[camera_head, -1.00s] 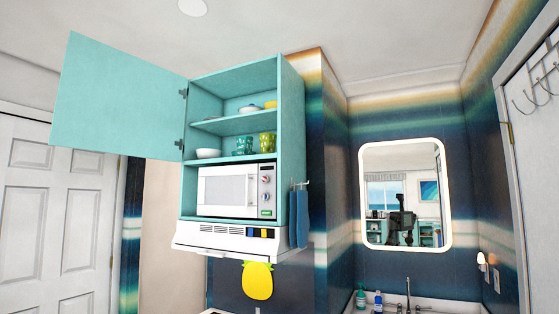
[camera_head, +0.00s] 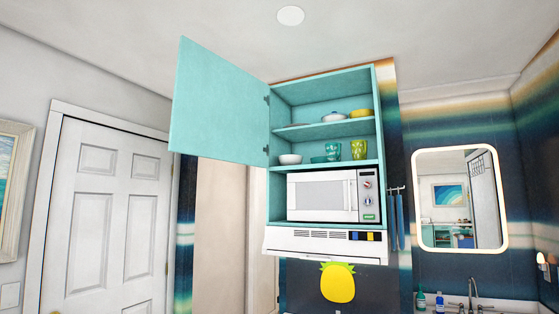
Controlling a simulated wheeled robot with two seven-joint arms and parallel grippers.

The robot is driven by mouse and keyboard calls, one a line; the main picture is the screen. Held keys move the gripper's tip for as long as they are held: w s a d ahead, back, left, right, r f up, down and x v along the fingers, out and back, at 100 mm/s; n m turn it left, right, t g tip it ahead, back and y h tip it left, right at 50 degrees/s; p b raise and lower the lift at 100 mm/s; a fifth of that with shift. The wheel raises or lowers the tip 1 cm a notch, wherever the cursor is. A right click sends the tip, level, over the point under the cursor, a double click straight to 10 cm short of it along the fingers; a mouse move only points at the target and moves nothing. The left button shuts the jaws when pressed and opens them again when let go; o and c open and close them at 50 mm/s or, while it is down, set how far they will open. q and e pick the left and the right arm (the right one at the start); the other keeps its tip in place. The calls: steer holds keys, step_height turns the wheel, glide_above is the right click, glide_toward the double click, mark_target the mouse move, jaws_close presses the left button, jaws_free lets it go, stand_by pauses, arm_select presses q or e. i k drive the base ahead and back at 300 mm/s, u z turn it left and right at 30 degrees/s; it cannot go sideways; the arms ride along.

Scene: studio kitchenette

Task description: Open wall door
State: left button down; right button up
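The turquoise wall cabinet (camera_head: 377,130) hangs in the middle right of the head view. Its single door (camera_head: 220,103) is hinged on the left side and stands wide open, swung out to the left. The shelves inside are exposed, with a white bowl (camera_head: 290,159), a green glass bowl or cup (camera_head: 332,151) and a yellow-green cup (camera_head: 359,150) on the lower one. A white microwave (camera_head: 320,196) sits in the bottom bay. Neither of my grippers shows in the head view.
A white range hood (camera_head: 310,240) is under the cabinet, with a yellow pineapple-shaped piece (camera_head: 338,284) below it. A white panelled room door (camera_head: 108,215) is shut at left. A lit mirror (camera_head: 460,199) and a faucet (camera_head: 472,294) are at right. A blue towel (camera_head: 399,222) hangs beside the cabinet.

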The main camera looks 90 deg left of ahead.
mark_target(220, 111)
steer(key=z, duration=0.15)
steer(key=k, duration=2.4)
steer(key=u, duration=1.5)
steer(key=i, duration=0.95)
steer(key=u, duration=0.05)
